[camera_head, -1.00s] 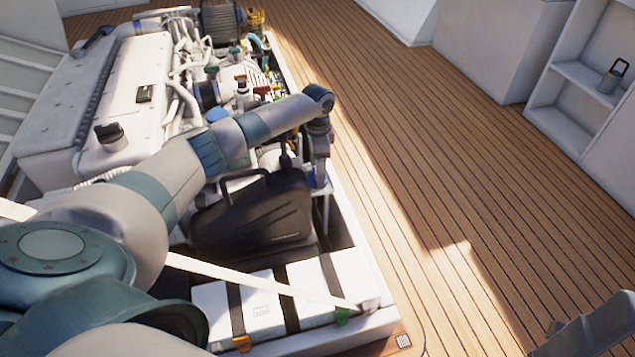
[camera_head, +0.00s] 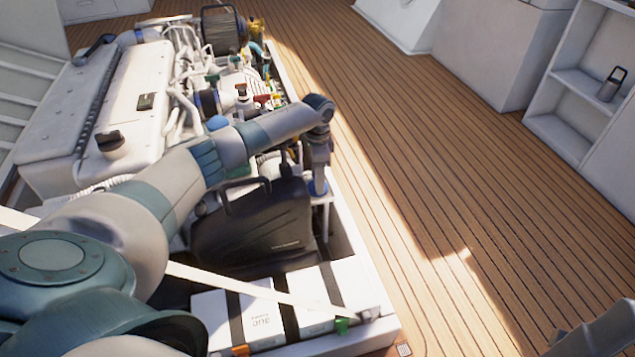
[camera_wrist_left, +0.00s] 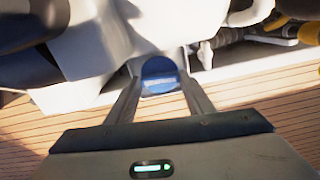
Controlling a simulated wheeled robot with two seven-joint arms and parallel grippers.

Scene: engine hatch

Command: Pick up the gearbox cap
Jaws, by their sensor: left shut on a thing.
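The gearbox cap, a round blue cap (camera_wrist_left: 158,78), sits between the fingertips in the left wrist view. A small patch of blue (camera_head: 317,187) also shows below my left wrist in the head view. My left gripper (camera_wrist_left: 160,84) is shut on the cap, one finger on each side of it. In the head view, my left arm reaches over the engine bay to its right edge, with the gripper pointing down there. The cap's underside is hidden, and I cannot tell whether it is clear of its seat.
A black canister (camera_head: 255,228) stands under my left forearm. White strapped boxes (camera_head: 262,318) lie in front of it. The white engine (camera_head: 125,90) fills the upper left. The wooden deck (camera_head: 430,150) to the right is mostly clear, with white shelves (camera_head: 575,80) beyond.

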